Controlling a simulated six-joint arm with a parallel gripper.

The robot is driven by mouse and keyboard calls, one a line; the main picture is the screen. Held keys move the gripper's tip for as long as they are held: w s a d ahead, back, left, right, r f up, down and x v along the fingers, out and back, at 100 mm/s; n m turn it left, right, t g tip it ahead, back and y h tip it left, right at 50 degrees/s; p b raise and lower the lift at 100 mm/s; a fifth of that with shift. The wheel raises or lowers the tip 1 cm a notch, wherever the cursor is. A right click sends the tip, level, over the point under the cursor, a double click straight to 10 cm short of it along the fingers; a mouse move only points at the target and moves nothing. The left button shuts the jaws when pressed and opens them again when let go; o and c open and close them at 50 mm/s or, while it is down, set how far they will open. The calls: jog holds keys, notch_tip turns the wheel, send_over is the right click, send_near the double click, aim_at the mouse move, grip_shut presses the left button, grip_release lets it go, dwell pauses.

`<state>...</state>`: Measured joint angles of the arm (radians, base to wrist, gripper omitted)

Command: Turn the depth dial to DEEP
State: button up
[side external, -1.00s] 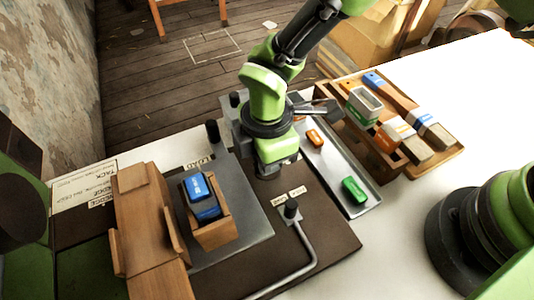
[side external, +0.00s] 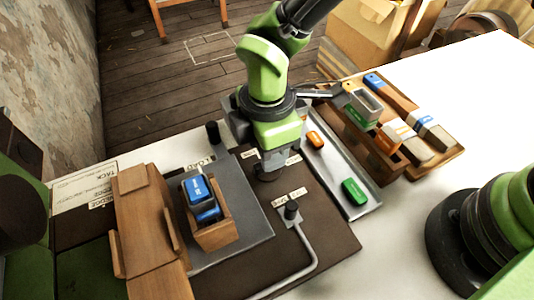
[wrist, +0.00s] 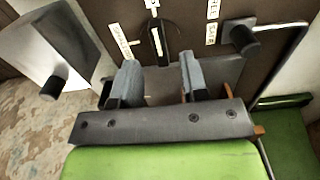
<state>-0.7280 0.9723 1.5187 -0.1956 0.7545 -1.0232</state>
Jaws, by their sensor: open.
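The depth dial (wrist: 158,42) is a dark knob with a white line, standing on the dark brown base plate at the top centre of the wrist view. Its line runs nearly upright in the picture, slightly tilted. White labels stand around it, on the left (wrist: 124,42), above, and on the right (wrist: 213,20); their words are too blurred to read surely. My gripper (wrist: 159,68) is open, with its two grey fingers on either side of the dial's near end.
A bent lever with a black knob (side external: 291,207) stands in front of the gripper. A wooden holder with a blue block (side external: 201,196) sits left on a grey plate. A metal tray (side external: 335,165) with orange and green pieces lies to the right.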

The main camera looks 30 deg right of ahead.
notch_tip(320, 180, up, 7)
jog(key=shift+f, duration=0.2)
dwell(0.4)
jog(key=s+d+r+m+t+y, duration=0.1)
jog(key=d+r+m+t+y, duration=0.1)
jog(key=d+r+m, duration=0.9)
jog(key=s+d+r+m+t, duration=0.5)
jog(key=s+d+r+m, duration=0.2)
jog(key=s+d+m, duration=0.3)
jog(key=shift+s+d+m, duration=0.4)
jog(key=shift+s+m, duration=0.1)
jog(key=shift+s, duration=0.6)
jog(key=shift+r, duration=0.1)
